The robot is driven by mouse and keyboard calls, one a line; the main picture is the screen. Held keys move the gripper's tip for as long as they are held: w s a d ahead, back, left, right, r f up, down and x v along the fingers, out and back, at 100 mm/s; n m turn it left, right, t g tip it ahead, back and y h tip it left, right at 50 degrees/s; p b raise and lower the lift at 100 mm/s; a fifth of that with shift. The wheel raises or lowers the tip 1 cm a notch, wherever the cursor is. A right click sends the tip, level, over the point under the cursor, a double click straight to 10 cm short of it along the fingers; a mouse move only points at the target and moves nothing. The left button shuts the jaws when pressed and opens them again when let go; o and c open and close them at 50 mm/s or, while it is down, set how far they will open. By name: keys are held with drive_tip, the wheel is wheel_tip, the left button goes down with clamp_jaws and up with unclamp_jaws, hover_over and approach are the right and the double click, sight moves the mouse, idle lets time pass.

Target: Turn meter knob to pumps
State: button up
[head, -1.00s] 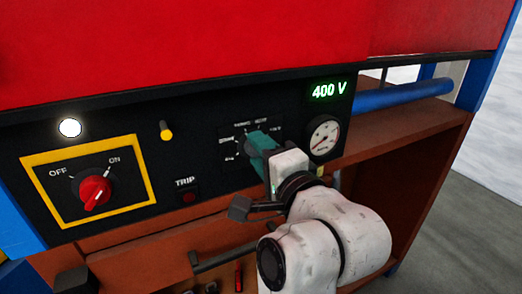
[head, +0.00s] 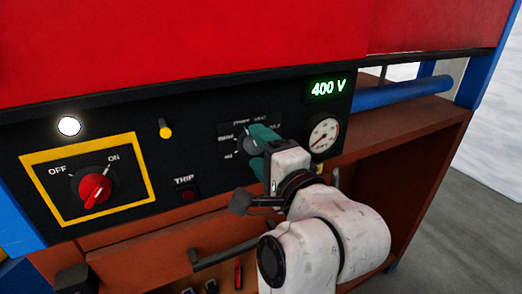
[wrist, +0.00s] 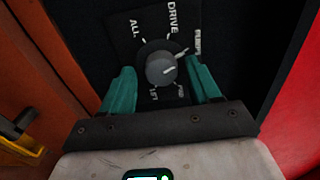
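The meter knob (wrist: 161,69) is round and grey with a white mark, in the middle of a small black plate. In the wrist view the labels DRIVE, PUMPS (wrist: 197,42), ALL and LIFT stand around it. Its white mark slants to the right; the exact label it points at is hard to tell. In the wrist view the fingers are apart, one on each side of the knob, with gaps showing.
A round gauge (head: 323,133) and a 400 V display (head: 326,88) are right of my gripper. A blue bar (head: 405,93) sticks out at right.

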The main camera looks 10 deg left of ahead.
drive_tip(key=b+v, duration=0.1)
drive_tip(key=v, duration=0.9)
drive_tip(key=shift+s+d, duration=0.25)
drive_tip(key=shift+s, duration=0.1)
